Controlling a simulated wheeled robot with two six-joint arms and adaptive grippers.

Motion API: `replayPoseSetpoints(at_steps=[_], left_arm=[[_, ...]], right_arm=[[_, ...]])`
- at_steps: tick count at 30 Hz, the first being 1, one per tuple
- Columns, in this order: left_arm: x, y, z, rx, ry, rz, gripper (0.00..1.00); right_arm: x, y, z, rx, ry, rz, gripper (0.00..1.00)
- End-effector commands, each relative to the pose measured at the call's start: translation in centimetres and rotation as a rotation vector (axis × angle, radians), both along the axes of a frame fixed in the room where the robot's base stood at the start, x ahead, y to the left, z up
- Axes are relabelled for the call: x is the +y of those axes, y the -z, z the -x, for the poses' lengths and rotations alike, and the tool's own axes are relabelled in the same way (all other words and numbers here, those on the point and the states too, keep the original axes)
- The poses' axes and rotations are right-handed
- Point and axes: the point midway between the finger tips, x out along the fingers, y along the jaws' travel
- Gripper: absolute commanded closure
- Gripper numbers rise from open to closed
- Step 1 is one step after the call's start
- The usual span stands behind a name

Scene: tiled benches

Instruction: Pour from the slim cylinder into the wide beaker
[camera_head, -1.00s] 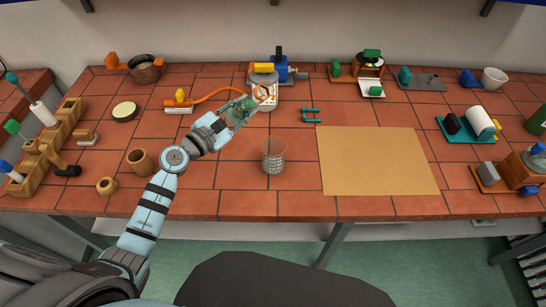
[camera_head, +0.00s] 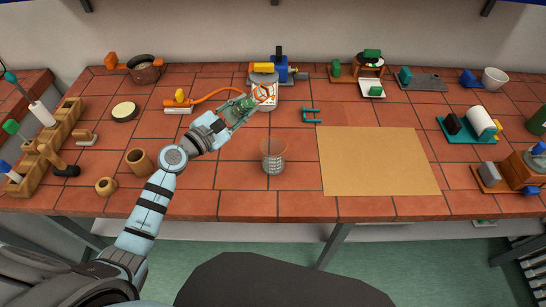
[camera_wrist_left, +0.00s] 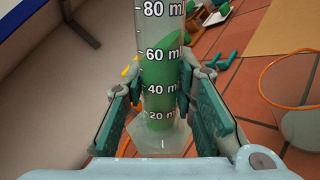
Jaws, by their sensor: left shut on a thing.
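The slim cylinder (camera_wrist_left: 160,62) is clear with white millilitre marks and holds green liquid whose surface slants across it. My left gripper (camera_head: 240,108) is shut on the cylinder, one finger on each side in the left wrist view (camera_wrist_left: 158,95). In the head view the cylinder is small and partly hidden by the fingers; it is held tilted. The wide beaker (camera_head: 273,157) is clear with an orange rim and stands upright on the tiles, nearer and to the right of the gripper, apart from it. It also shows at the right edge of the left wrist view (camera_wrist_left: 302,132). My right gripper is out of view.
A tan mat (camera_head: 378,160) lies right of the beaker. A small teal stand (camera_head: 311,115) is behind it. A burner with an orange hose (camera_head: 215,95) and a blue and yellow device (camera_head: 280,70) stand at the back. Wooden pots (camera_head: 139,161) stand left of my arm.

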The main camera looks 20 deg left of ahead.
Motion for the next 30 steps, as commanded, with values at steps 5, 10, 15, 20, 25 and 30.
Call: replayPoseSetpoints(at_steps=[5,10,15,20,25,30], left_arm=[[0.10,0.02,-0.05,-0.006,-0.001,-0.012,1.00],[0.19,0.05,-0.09,-0.011,0.000,-0.023,1.00],[0.27,0.07,-0.12,-0.015,0.000,-0.033,1.00],[0.35,0.10,-0.16,-0.020,0.000,-0.043,1.00],[0.43,0.13,-0.19,-0.025,0.000,-0.053,1.00],[0.51,0.15,-0.23,-0.030,0.000,-0.063,1.00]], right_arm=[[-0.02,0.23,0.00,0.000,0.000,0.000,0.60],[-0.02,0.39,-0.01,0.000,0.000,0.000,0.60],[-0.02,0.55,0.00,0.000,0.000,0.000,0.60],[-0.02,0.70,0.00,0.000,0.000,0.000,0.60],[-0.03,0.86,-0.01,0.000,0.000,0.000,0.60],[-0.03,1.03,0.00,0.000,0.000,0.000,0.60]])
